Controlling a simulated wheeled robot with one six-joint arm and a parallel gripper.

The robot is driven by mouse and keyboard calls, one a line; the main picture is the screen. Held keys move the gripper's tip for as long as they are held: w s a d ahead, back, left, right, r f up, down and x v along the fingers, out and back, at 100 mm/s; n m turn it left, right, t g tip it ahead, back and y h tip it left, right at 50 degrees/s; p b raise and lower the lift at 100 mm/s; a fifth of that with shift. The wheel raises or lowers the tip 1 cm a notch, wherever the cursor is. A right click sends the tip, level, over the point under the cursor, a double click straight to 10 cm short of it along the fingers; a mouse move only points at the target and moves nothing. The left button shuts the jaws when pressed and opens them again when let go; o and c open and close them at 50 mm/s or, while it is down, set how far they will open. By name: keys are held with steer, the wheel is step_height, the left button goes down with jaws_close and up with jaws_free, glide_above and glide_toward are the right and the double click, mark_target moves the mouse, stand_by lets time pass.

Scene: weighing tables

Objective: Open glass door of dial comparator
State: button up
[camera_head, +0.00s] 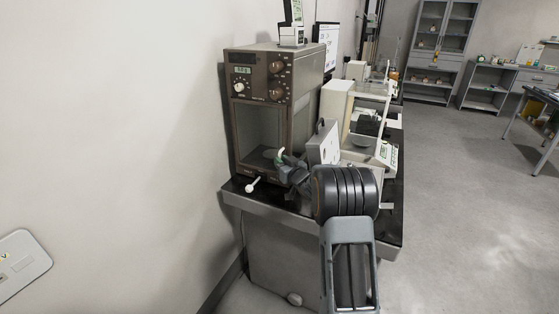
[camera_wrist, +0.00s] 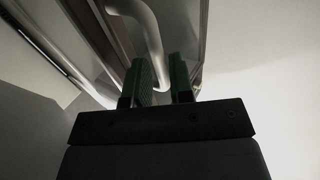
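The dial comparator appears to be the brown cabinet (camera_head: 232,120) with a display and knobs on top and a glass door (camera_head: 258,128) below. The door looks shut in the head view. A pale curved handle (camera_wrist: 148,35) runs down between my gripper's green fingers in the wrist view. In the head view my gripper (camera_head: 282,158) is at the lower right of the door, and my wrist hides part of that corner.
A white lever (camera_head: 252,185) sticks out at the cabinet's lower front. Balances (camera_head: 372,105) and a grey box (camera_head: 323,145) stand to the right on the dark-topped table (camera_head: 236,190). A wall (camera_head: 120,120) is close on the left. The floor (camera_head: 470,200) at the right is clear.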

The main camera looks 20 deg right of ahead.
steer(key=shift+w+a, duration=0.15)
steer(key=shift+w, duration=0.6)
steer(key=shift+c, duration=0.3)
jaws_close()
